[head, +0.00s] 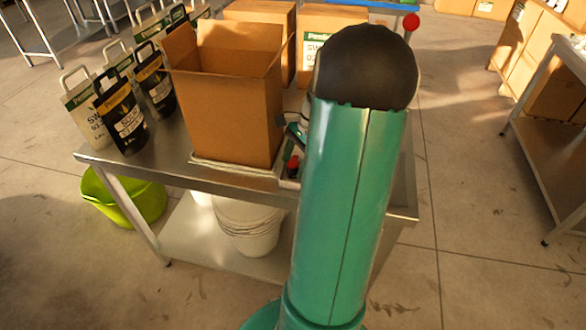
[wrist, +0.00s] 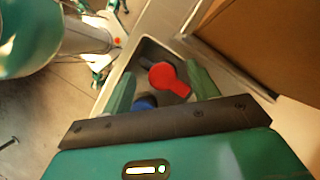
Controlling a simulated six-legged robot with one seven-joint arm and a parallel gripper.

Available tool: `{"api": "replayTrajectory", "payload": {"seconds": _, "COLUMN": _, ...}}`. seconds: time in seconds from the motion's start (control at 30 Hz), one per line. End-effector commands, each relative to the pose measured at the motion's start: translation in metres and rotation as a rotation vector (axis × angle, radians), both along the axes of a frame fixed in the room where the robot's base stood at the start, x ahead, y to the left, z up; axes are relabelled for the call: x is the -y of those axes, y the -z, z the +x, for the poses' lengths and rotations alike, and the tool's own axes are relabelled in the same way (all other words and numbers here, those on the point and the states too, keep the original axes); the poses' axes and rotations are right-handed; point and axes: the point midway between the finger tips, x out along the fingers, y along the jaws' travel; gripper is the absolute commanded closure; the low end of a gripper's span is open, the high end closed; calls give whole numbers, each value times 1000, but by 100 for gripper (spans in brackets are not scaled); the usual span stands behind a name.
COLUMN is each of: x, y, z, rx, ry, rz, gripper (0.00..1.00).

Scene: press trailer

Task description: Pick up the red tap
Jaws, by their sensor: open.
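The red tap (wrist: 168,80) shows in the wrist view as a round red piece with a short arm, lying in a shallow grey metal tray (wrist: 115,73). My gripper (wrist: 160,88) is open, with its two green fingers on either side of the red tap. Whether the fingers touch it cannot be told. In the head view, a small red piece (head: 293,163), perhaps the tap, shows beside the open cardboard box (head: 225,110). My arm hides most of that area and the gripper in the head view.
A blue round thing (wrist: 145,102) lies near the tap in the tray. The cardboard box wall (wrist: 262,45) stands close on the right in the wrist view. Black and white bags (head: 120,110) stand at the left of the metal table (head: 170,168).

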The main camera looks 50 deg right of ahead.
Motion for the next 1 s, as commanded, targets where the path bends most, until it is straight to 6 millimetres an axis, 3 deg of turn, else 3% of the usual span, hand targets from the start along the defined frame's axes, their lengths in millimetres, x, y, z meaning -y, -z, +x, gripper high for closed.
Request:
{"api": "replayTrajectory", "payload": {"seconds": 0.1, "x": 0, "y": 0, "z": 0, "rx": 0, "ry": 0, "rz": 0, "gripper": 44}}
{"api": "replayTrajectory", "payload": {"seconds": 0.3, "x": 0, "y": -1, "z": 0, "rx": 0, "ry": 0, "rz": 0, "gripper": 84}}
{"api": "replayTrajectory", "payload": {"seconds": 0.37, "x": 0, "y": -1, "z": 0, "rx": 0, "ry": 0, "rz": 0, "gripper": 92}}
{"api": "replayTrajectory", "payload": {"seconds": 0.77, "x": 0, "y": -3, "z": 0, "rx": 1, "ry": -1, "rz": 0, "gripper": 93}}
{"api": "replayTrajectory", "payload": {"seconds": 1.0, "x": 0, "y": -22, "z": 0, "rx": 1, "ry": 0, "rz": -3, "gripper": 93}}
